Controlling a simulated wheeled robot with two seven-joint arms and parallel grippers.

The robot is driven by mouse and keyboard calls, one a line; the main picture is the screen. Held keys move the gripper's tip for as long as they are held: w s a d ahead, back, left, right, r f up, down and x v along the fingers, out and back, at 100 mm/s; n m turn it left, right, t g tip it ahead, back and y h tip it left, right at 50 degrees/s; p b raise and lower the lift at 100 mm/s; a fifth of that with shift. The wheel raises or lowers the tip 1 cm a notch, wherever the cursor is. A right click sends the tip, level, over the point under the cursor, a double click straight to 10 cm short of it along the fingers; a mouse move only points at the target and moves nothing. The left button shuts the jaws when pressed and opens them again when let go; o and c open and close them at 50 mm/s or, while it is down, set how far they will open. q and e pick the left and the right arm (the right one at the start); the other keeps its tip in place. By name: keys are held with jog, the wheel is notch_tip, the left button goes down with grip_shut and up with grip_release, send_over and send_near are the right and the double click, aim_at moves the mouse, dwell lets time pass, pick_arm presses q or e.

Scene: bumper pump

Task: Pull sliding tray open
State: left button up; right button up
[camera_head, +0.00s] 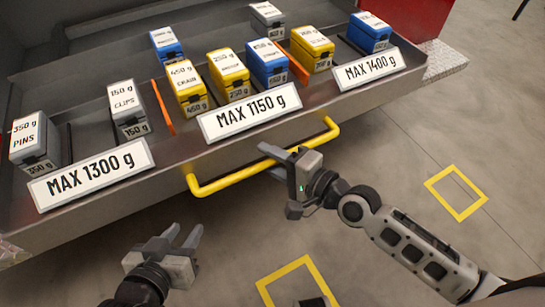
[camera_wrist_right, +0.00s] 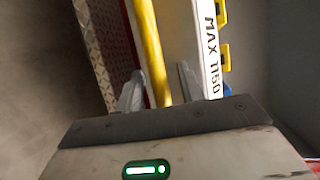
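The sliding tray (camera_head: 178,150) is a grey metal drawer with several labelled boxes in it. A yellow bar handle (camera_head: 236,176) runs along its front and also shows in the right wrist view (camera_wrist_right: 150,45). My right gripper (camera_head: 270,160) is at the handle's middle. In the right wrist view its two fingers (camera_wrist_right: 160,92) are apart, with the bar between them and a visible gap on each side. Contact with the bar does not show. My left gripper (camera_head: 185,238) is open and empty, below and left of the handle, apart from the tray.
White plates reading MAX 1300 g (camera_head: 92,175), MAX 1150 g (camera_head: 249,109) and MAX 1400 g (camera_head: 370,69) line the tray front. Orange dividers (camera_head: 163,107) separate the boxes. Yellow squares (camera_head: 456,193) mark the grey floor. The floor in front is mostly clear.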

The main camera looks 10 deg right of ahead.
jog(key=shift+d, duration=0.1)
dwell(0.4)
pick_arm(q)
jog(key=shift+f+b, duration=0.15)
jog(key=shift+b, duration=0.4)
pick_arm(e)
jog(key=v, duration=1.6)
jog(key=shift+r, duration=0.15)
pick_arm(q)
jog(key=shift+f, duration=0.1)
jog(key=r+p, duration=0.1)
jog(key=p, duration=0.3)
jog(key=shift+a+r+p, duration=0.2)
jog(key=shift+r+p, duration=0.2)
pick_arm(e)
notch_tip(320, 180, down, 6)
jog(key=a+n+g+h, duration=0.1)
jog(key=a+n+h, duration=0.1)
jog(key=n+h, duration=0.5)
jog(key=n, duration=0.5)
jog(key=shift+a+h, duration=0.25)
jog(key=shift+h, duration=0.05)
pick_arm(q)
jog(key=shift+s+g, duration=0.15)
jog(key=shift+g, duration=0.15)
pick_arm(e)
jog(key=shift+s, duration=0.1)
